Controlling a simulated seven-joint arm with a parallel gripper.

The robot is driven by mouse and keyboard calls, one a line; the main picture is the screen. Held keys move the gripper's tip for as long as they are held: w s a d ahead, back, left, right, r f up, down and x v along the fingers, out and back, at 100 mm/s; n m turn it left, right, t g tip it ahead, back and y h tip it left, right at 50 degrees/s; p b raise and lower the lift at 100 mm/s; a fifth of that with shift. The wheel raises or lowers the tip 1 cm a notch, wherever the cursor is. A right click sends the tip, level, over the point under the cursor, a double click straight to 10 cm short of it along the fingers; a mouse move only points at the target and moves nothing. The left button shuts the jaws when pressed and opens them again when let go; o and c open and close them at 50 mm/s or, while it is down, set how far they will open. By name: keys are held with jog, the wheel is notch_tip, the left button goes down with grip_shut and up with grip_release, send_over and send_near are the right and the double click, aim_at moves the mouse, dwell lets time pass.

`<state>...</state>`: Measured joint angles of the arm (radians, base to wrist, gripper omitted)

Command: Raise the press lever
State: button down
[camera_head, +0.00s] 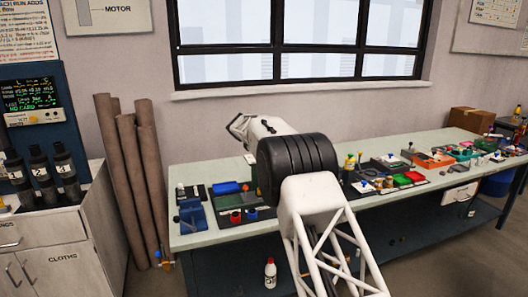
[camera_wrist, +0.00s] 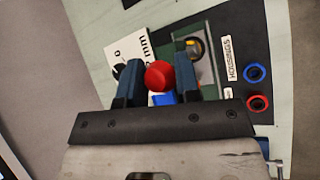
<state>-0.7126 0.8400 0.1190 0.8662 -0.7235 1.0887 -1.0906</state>
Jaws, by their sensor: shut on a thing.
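In the wrist view, my gripper (camera_wrist: 160,74) has its two dark blue fingers on either side of a round red knob (camera_wrist: 159,76), shut on it. I take the knob for the end of the press lever. A small blue part (camera_wrist: 163,98) shows just below the knob. The rest of the lever and most of the press are hidden by the knob and gripper. In the head view, I cannot make out my fingers or the knob; my arm covers part of the bench.
The pale green bench (camera_head: 420,143) runs under the window. A blue ring (camera_wrist: 254,72) and a red ring (camera_wrist: 258,103) lie beside a "HOUSINGS" label (camera_wrist: 231,60). Brown tubes (camera_head: 128,170) stand against the wall.

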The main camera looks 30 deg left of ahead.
jog(key=shift+s+a, duration=0.1)
dwell(0.3)
jog(key=c, duration=0.8)
grip_release()
jog(key=shift+v, duration=3.85)
jog(key=shift+r, duration=0.1)
